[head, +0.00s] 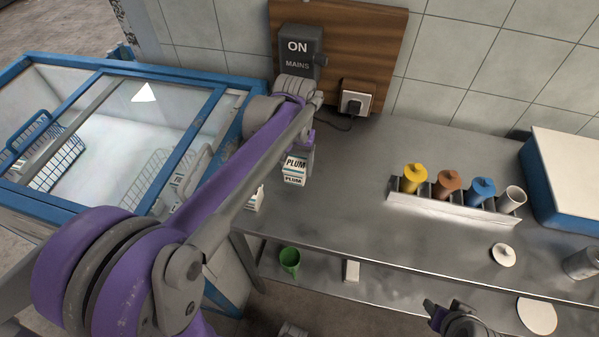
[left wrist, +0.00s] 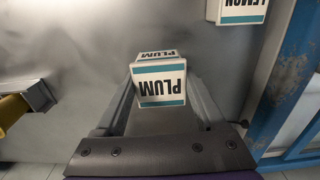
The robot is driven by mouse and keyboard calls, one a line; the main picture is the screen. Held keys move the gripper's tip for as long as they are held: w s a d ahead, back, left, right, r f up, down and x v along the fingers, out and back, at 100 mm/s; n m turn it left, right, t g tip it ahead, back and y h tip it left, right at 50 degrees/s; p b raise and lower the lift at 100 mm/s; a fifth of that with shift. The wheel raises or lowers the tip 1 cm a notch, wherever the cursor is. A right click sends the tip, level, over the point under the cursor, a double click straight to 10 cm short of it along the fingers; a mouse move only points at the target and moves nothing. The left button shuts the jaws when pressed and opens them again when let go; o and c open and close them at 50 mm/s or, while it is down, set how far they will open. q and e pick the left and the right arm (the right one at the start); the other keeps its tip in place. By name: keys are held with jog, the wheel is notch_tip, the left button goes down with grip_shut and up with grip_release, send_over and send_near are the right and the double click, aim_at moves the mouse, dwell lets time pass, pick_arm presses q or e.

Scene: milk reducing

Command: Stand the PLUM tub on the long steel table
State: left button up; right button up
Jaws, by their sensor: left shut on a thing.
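The PLUM tub (head: 294,170), a white carton with a teal band, is at the left end of the long steel table (head: 350,215). My left gripper (head: 302,152) is shut on it from the wall side.
A LEMON tub (left wrist: 241,10) stands close by, beside the blue-framed freezer (head: 175,130). A rack (head: 450,210) with coloured bottles and a blue-and-white box (head: 565,175) stand to the right. The steel between the PLUM tub and the rack is clear.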

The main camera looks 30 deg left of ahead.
aim_at(296, 175)
pick_arm(q)
jog(key=shift+f, duration=2.1)
jog(key=o, duration=1.5)
jog(key=shift+f, duration=0.1)
jog(key=shift+c, duration=0.2)
